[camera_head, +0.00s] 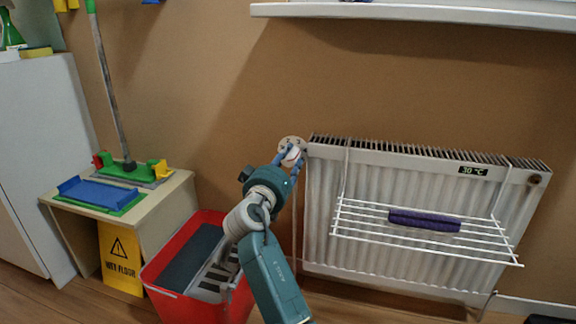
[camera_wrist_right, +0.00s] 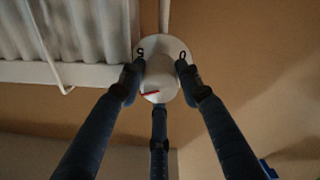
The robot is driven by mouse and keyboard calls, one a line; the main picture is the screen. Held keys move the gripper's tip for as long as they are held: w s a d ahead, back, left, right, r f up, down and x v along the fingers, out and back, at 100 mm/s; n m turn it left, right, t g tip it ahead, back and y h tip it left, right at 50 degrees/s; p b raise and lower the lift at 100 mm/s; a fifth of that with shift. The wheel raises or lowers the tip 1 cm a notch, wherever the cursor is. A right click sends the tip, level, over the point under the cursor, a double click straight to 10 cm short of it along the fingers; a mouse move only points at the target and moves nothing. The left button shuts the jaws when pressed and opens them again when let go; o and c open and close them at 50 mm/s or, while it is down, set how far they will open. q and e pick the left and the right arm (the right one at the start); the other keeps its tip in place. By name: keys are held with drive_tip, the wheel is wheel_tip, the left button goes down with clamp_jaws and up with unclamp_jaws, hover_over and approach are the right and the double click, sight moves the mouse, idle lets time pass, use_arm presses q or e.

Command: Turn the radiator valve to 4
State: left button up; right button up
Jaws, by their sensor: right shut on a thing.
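The radiator valve is at the left top end of the radiator (camera_head: 400,190). Its pale round dial (camera_head: 289,141) shows a 2 and a 3 in the head view. In the right wrist view the dial (camera_wrist_right: 172,47) shows a 5 and a 0, and the white knob (camera_wrist_right: 160,72) has a red mark at its lower left. My right gripper (camera_head: 292,157) is shut on the knob; its fingers (camera_wrist_right: 159,85) sit around it from three sides. The fingers hide the dial's other numbers. My left gripper is not in view.
A white rack (camera_head: 370,228) with a purple towel (camera_head: 424,220) hangs on the radiator. A red bin (camera_head: 163,275) stands below my right arm. A small table (camera_head: 178,192) with a mop, a yellow wet floor sign (camera_head: 120,258) and a white cabinet (camera_head: 40,130) are at left.

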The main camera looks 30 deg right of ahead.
drive_tip(key=shift+d+m+b, duration=0.15)
drive_tip(key=shift+m+b, duration=0.15)
drive_tip(key=shift+m, duration=0.2)
drive_tip(key=o, duration=1.2)
drive_tip(key=shift+s, duration=0.1)
drive_tip(key=shift+c, duration=0.2)
